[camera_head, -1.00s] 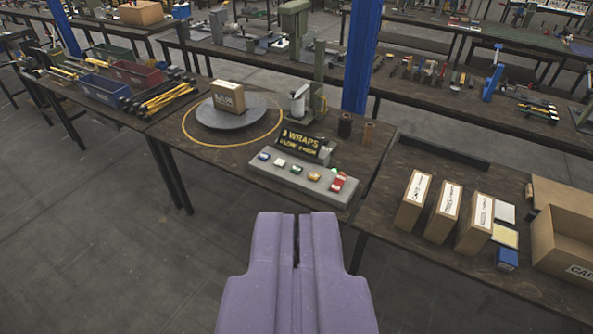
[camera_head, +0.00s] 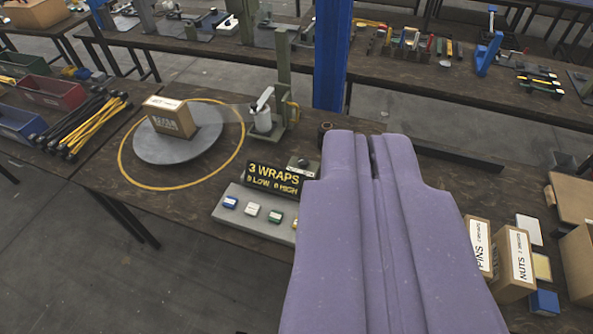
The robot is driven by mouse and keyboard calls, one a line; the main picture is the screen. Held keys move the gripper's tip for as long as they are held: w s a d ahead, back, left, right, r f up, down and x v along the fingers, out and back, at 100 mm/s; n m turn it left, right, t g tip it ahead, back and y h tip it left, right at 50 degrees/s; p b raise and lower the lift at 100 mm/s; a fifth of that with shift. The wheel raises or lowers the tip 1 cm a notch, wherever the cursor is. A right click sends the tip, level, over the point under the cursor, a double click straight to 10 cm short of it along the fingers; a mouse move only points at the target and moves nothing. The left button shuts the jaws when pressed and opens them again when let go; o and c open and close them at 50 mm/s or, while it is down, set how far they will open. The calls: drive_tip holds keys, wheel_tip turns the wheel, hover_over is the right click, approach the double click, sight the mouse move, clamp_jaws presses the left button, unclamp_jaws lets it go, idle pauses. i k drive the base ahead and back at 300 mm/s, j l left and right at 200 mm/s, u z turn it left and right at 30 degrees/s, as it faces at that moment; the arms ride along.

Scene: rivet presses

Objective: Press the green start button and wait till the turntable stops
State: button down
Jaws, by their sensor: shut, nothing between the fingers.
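The green start button (camera_head: 275,216) is a small square cap, third in a row on a grey sloped control panel (camera_head: 226,212). My gripper (camera_head: 375,142) is purple, shut and empty; it looms to the right of the green button, apart from it in the picture, and hides the panel's right end. The turntable (camera_head: 200,146) is a round grey disc bearing a cardboard box (camera_head: 170,118). I cannot tell from these frames whether it turns. A black sign (camera_head: 273,179) behind the buttons reads "3 WRAPS" with a line of low and high counts under it.
A blue (camera_head: 230,202), a white (camera_head: 252,209) and a partly hidden yellow button share the panel. A wrap-roll post (camera_head: 264,115) stands right of the turntable. A blue column (camera_head: 332,60) rises behind. Labelled boxes (camera_head: 513,262) stand at right.

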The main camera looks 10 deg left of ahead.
sight(275, 216)
drive_tip(key=i+j+z, duration=0.2)
drive_tip(key=i+j, duration=0.25)
drive_tip(key=i+j+z, duration=0.25)
drive_tip(key=i+j, duration=0.2)
drive_tip(key=j, duration=0.15)
